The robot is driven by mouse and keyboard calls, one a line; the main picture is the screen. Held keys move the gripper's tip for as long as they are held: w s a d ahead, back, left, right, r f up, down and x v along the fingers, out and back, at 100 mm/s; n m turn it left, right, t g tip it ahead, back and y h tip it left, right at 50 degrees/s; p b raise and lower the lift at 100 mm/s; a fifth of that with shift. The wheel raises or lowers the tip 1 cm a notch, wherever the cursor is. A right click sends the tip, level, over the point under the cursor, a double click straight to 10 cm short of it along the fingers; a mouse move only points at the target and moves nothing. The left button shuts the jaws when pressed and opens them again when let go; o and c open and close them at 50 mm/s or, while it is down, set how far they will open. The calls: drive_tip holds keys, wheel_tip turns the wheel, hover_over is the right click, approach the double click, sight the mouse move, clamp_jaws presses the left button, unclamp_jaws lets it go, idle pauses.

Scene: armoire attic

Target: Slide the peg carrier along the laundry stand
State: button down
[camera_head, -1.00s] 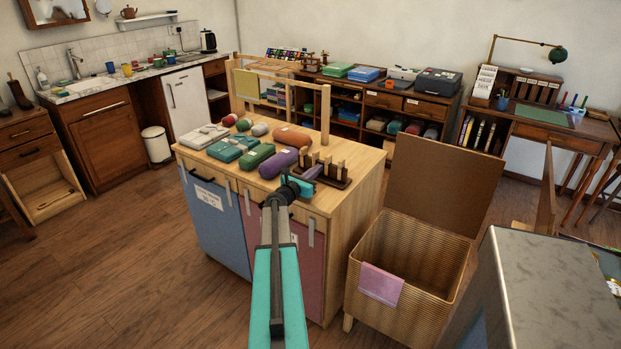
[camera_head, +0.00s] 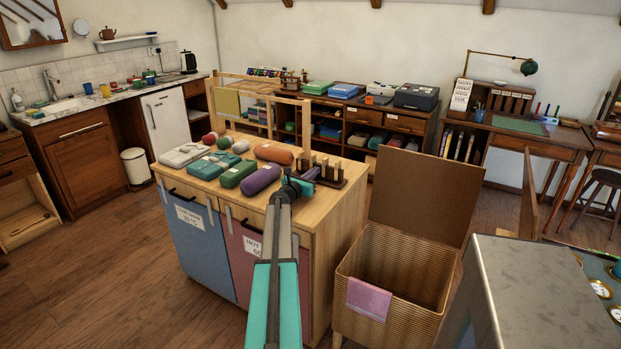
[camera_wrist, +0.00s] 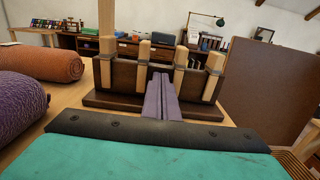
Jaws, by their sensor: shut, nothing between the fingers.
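The peg carrier (camera_head: 331,183) is a dark brown wooden block with several pale upright pegs. It stands near the right end of the wooden top of the laundry stand (camera_head: 345,205). In the wrist view the carrier (camera_wrist: 123,76) is straight ahead, upright on its base. My gripper (camera_head: 311,174) is low over the stand top, at the carrier's near side. Its grey-purple fingers (camera_wrist: 160,96) are shut together with nothing between them. They point at the middle of the carrier's near face; I cannot tell whether the tips touch it.
Rolled towels, purple (camera_head: 261,180) and orange (camera_head: 273,153), lie left of the carrier with other towels. A wicker hamper (camera_head: 390,280) with a raised lid (camera_head: 425,190) stands right of the stand. A grey-topped cabinet (camera_head: 545,285) is at the front right.

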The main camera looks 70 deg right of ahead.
idle(0.6)
drive_tip(key=b+v, duration=0.1)
drive_tip(key=v, duration=1.1)
drive_tip(key=shift+b, duration=0.4)
drive_tip(key=shift+v, duration=0.8)
